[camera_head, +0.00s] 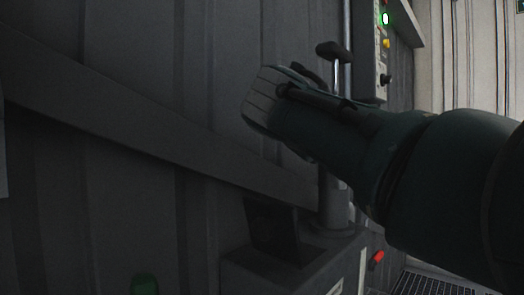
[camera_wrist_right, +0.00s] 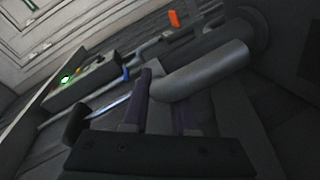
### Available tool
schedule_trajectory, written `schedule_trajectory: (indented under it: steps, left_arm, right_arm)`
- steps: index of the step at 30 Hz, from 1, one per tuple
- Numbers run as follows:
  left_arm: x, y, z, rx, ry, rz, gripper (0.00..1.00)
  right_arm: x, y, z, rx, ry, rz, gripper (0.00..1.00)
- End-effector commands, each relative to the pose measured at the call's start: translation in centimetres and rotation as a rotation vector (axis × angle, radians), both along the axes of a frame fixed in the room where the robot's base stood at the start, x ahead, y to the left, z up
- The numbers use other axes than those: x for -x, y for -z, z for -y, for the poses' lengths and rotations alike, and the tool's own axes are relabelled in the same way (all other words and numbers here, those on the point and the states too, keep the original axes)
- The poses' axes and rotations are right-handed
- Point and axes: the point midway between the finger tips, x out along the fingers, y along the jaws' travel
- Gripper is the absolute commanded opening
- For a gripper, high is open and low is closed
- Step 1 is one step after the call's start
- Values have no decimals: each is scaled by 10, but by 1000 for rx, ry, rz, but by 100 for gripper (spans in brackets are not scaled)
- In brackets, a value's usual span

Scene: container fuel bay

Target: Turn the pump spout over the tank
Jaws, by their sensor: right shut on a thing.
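The pump stands against the dark wall in the head view, with a pale upright column (camera_head: 336,205) and a dark-knobbed handle (camera_head: 333,49) on a thin rod. My right gripper (camera_head: 312,92) reaches in from the right and covers the upper pump there. In the right wrist view, my right gripper (camera_wrist_right: 167,105) is shut on the grey bent pump spout (camera_wrist_right: 205,70), near its bend. The handle's dark knob (camera_wrist_right: 75,125) and shiny rod lie left of my fingers. I cannot make out the tank for certain. My left gripper is not in view.
A control panel (camera_head: 382,50) with a green light is on the wall behind the pump. A dark box (camera_head: 272,230) sits on the ledge beside the column's foot. A floor grating (camera_head: 430,284) shows lower right.

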Motion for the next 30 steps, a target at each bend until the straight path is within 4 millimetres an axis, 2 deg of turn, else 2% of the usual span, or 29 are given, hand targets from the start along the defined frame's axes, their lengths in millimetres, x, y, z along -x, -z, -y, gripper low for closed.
schedule_trajectory:
  steps: [10, 11, 18, 26, 30]
  left_arm:
    - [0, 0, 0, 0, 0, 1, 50]
    - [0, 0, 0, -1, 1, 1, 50]
    - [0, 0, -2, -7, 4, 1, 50]
    - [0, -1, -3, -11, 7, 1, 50]
    - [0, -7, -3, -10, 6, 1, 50]
  right_arm:
    - [0, 2, 1, -2, 3, -4, 0]
    - [0, 2, 1, -2, 3, -4, 29]
    - [0, 1, 1, -2, 1, -3, 56]
    - [0, -1, 0, -1, 1, -2, 56]
    - [0, -16, 0, -1, 1, 2, 56]
